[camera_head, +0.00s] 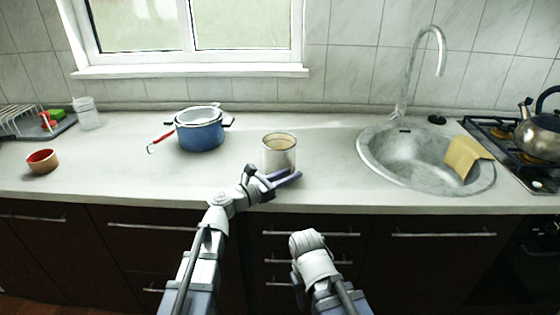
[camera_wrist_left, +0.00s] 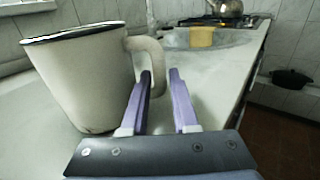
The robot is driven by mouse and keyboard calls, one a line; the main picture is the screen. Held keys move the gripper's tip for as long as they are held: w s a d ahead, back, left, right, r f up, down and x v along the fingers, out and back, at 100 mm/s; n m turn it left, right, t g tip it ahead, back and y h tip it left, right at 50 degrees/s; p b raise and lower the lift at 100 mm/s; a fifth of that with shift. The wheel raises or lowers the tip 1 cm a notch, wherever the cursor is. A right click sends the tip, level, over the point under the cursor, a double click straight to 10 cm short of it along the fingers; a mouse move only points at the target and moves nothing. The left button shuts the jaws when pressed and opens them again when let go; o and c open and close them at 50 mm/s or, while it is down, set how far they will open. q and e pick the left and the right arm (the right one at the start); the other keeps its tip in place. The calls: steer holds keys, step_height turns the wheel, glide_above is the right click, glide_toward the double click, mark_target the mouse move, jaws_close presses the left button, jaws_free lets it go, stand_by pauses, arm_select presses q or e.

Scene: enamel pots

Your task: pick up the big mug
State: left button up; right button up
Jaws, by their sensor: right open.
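The big mug (camera_head: 279,153) is cream-coloured with a dark rim and stands upright near the counter's front edge, in the middle of the head view. In the left wrist view the mug (camera_wrist_left: 85,80) fills the left side, and its handle (camera_wrist_left: 146,45) points right. My left gripper (camera_head: 288,180) is at the mug's near right side. In the left wrist view its two purple fingers (camera_wrist_left: 160,76) are apart, with part of the handle showing between their tips. I cannot tell whether they touch it. My right gripper (camera_head: 306,241) is low in front of the counter, open, its fingers hardly visible.
A blue pot (camera_head: 200,134) with a red-handled utensil (camera_head: 162,138) stands left of the mug. A small red-lined bowl (camera_head: 42,161) and a glass jar (camera_head: 87,113) are farther left. The sink (camera_head: 375,160) with a yellow cloth (camera_head: 464,157) and a kettle (camera_head: 540,138) are right.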

arm_select(q)
steer(key=x, duration=0.4)
steer(key=shift+a, duration=0.1)
steer(key=shift+c, duration=0.2)
jaws_close()
stand_by(1.0)
